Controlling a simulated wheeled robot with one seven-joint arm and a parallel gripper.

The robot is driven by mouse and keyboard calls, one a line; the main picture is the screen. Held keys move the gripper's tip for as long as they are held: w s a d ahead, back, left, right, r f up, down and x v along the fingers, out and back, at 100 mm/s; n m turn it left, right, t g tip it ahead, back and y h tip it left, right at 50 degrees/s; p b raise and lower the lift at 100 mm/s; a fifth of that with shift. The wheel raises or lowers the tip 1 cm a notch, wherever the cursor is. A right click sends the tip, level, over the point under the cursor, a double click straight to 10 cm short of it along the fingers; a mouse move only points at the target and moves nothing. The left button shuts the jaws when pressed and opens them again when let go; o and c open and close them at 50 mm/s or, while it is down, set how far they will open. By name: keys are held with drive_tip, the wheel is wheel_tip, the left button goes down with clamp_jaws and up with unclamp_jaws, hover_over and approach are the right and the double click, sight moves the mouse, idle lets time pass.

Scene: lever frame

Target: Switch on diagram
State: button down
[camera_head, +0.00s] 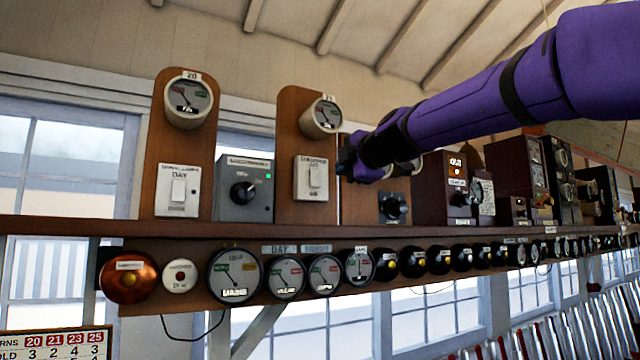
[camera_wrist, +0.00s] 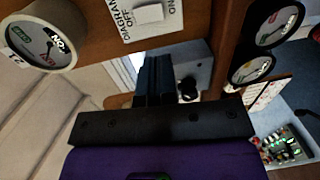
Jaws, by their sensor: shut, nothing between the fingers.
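The diagram switch (camera_head: 314,176) is a white plate with a pale rocker, on a wooden board below a round dial marked 21 (camera_head: 321,117). In the wrist view the plate (camera_wrist: 125,22) reads DIAGRAM and OFF, and its rocker (camera_wrist: 150,14) is at the top edge of the picture. Which way the rocker is tipped I cannot tell. My gripper (camera_head: 345,165) is just right of the switch in the head view. In the wrist view my dark fingers (camera_wrist: 154,62) are together, empty, and appear apart from the rocker.
Left of the board are a grey box (camera_head: 244,190) with a black knob and another white switch (camera_head: 178,190) under dial 20. To the right are a dark knob unit (camera_head: 394,207) and a brown box (camera_head: 447,186). A wooden shelf edge (camera_head: 250,229) runs below, above several dials.

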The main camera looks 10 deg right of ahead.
sight(315, 185)
drive_tip(key=x, duration=1.1)
drive_tip(key=shift+w, duration=0.2)
drive_tip(key=shift+w+a+f, duration=0.1)
drive_tip(key=shift+w+f, duration=0.05)
drive_tip(key=shift+w, duration=0.05)
